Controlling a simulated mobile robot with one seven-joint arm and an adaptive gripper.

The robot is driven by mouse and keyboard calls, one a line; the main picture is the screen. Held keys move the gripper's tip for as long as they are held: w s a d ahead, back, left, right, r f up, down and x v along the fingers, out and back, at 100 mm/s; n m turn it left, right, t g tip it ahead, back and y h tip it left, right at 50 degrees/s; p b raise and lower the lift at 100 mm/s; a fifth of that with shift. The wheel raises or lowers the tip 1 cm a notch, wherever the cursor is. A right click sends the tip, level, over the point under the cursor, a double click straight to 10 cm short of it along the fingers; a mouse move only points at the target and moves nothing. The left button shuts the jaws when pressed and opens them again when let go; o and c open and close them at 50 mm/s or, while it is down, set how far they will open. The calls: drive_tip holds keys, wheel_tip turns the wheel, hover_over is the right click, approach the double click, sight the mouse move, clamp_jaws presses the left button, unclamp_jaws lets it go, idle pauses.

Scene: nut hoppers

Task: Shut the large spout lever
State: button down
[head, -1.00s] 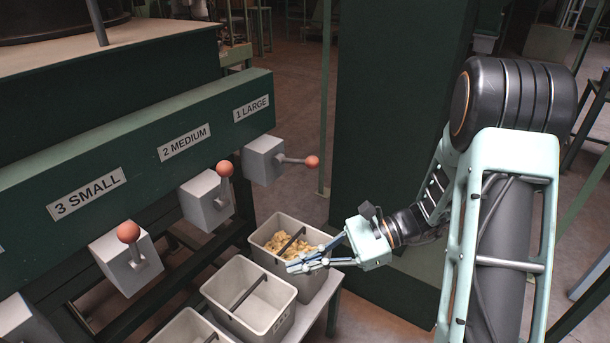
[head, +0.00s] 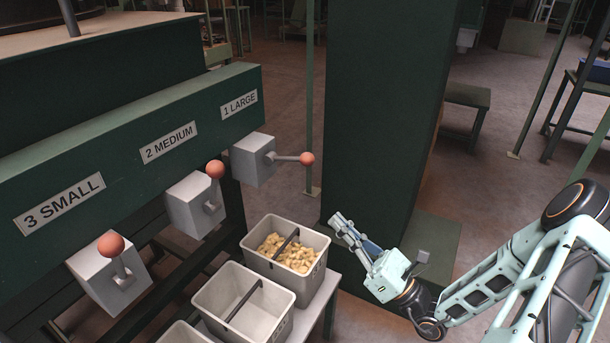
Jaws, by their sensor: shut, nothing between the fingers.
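The large spout lever (head: 292,158) sticks out sideways to the right from its grey spout box (head: 253,160), under the "1 LARGE" label. It ends in an orange ball knob (head: 307,159). The medium lever (head: 214,187) and the small lever (head: 119,262) stand roughly upright. My gripper (head: 338,217) is shut and empty. It appears to the lower right of the large lever's knob, apart from it, just right of the bin with nuts. Its fingers point up and left in the picture.
A bin of nuts (head: 319,264) with a dark handle stands below the large spout. An empty-looking bin (head: 283,317) stands before it on a light bench (head: 330,290). A dark green column (head: 380,110) rises behind my gripper.

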drive_tip(key=shift+w+a, duration=0.1)
drive_tip(key=b, duration=0.2)
approach(290, 160)
wheel_tip(290, 160, down, 2)
drive_tip(key=w+a, duration=0.2)
drive_tip(key=shift+w+a+r, duration=0.2)
drive_tip(key=shift+w+r, duration=0.1)
drive_tip(key=shift+r, duration=0.35)
drive_tip(key=shift+w+a+r, duration=0.2)
drive_tip(key=shift+w+r, duration=0.1)
drive_tip(key=shift+r, duration=0.4)
drive_tip(key=shift+w+a+r, duration=0.2)
drive_tip(key=shift+w+r, duration=0.05)
drive_tip(key=shift+r, duration=0.4)
drive_tip(key=shift+r, duration=0.1)
